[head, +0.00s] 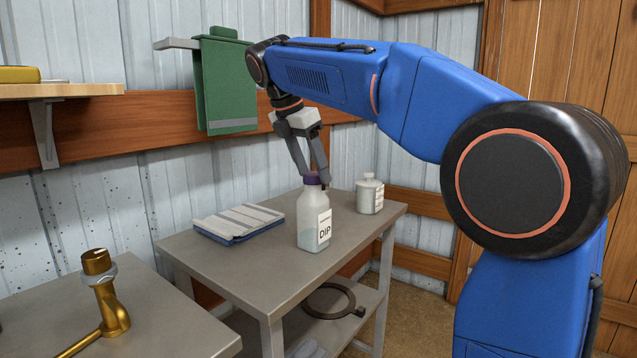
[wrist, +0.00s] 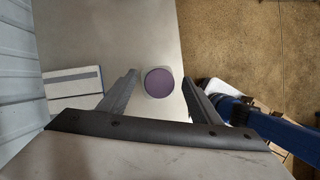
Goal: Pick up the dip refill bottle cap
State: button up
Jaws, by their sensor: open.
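The dip refill bottle (head: 313,217) stands upright on the grey table, a translucent white bottle with a DIP label. Its purple cap (head: 313,179) is on top, and in the wrist view the cap (wrist: 159,83) shows as a round purple disc. My gripper (head: 314,180) points down at the cap from above. In the wrist view its two fingers are open, one on each side of the cap, with gaps between fingers and cap. I cannot tell exactly how the fingertips stand in height against the cap.
A white labelled container (head: 370,195) stands behind the bottle to the right. A folded blue and white cloth (head: 238,222) lies to the left. A brass fitting (head: 105,290) stands on the nearer table. A dark ring (head: 330,300) lies on the lower shelf.

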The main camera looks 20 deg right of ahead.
jog(key=shift+x, duration=0.9)
jog(key=c, duration=1.1)
jog(key=shift+c, duration=0.2)
